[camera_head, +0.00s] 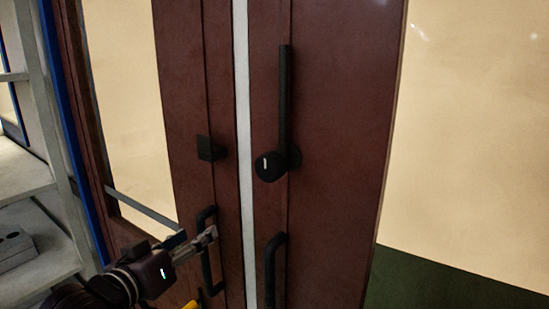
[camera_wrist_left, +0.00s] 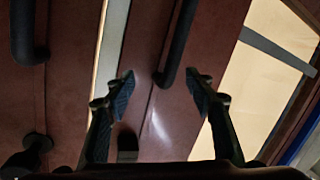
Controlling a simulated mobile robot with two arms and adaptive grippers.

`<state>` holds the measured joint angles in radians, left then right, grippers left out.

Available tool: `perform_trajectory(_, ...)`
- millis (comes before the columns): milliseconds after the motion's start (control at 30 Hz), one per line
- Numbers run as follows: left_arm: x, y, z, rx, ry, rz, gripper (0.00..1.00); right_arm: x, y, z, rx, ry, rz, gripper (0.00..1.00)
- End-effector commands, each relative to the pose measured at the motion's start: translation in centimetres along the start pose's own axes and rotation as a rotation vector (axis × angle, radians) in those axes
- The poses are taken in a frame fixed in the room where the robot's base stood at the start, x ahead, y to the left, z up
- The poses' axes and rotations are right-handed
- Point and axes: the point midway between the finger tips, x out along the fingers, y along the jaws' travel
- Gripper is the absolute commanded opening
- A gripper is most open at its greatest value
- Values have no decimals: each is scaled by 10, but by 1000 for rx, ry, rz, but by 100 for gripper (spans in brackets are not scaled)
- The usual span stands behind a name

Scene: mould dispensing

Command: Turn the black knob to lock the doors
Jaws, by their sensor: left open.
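The black knob (camera_head: 270,167) is round with a small white mark. It sits on the right dark red door (camera_head: 330,130), at the lower end of a long upright black bar (camera_head: 285,95). A small black block (camera_head: 210,148) is on the left door (camera_head: 182,95) at about knob height. My left gripper (camera_head: 194,242) is open and empty, in front of the left door, below and left of the knob. In the left wrist view the spread fingers (camera_wrist_left: 162,90) flank the left door's black handle (camera_wrist_left: 177,45); contact cannot be told. A dark round part lies at the lower left there.
Black pull handles are on the left door (camera_head: 206,255) and right door (camera_head: 275,270). A pale strip (camera_head: 243,130) runs between the doors. Shelves (camera_head: 25,175) with a grey box (camera_head: 14,247) stand at the far left. Space before the knob looks clear.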

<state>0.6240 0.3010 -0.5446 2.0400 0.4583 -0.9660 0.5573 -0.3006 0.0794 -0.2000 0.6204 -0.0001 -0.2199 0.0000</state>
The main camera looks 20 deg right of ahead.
Motion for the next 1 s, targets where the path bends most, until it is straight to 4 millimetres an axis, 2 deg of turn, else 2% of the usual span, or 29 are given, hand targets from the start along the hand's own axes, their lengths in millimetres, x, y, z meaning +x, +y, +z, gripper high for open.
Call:
perform_trajectory(33, -16, 39, -39, 39, 42, 63, 50, -5, 0, 0, 0, 0, 0, 0)
perform_trajectory(100, -40, 85, -71, 76, 73, 141, 50, -8, 0, 0, 0, 0, 0, 0)
perform_trajectory(200, -72, 136, -96, 128, 97, 228, 50, -11, 0, -1, 0, 0, 0, 0)
perform_trajectory(300, -96, 170, -106, 167, 104, 286, 50, -13, 0, -1, 0, 0, 0, 0)
perform_trajectory(433, -110, 190, -108, 192, 105, 320, 50, -14, 0, -1, 0, -1, 0, 0)
perform_trajectory(533, -107, 196, -109, 194, 103, 327, 50, -16, 0, -1, 0, -1, 0, 0)
perform_trajectory(800, -68, 210, -113, 192, 102, 328, 50, -28, 0, -2, 0, -1, 0, 0)
perform_trajectory(1000, -45, 217, -115, 194, 105, 326, 50, -33, 1, -3, 0, -1, 0, 0)
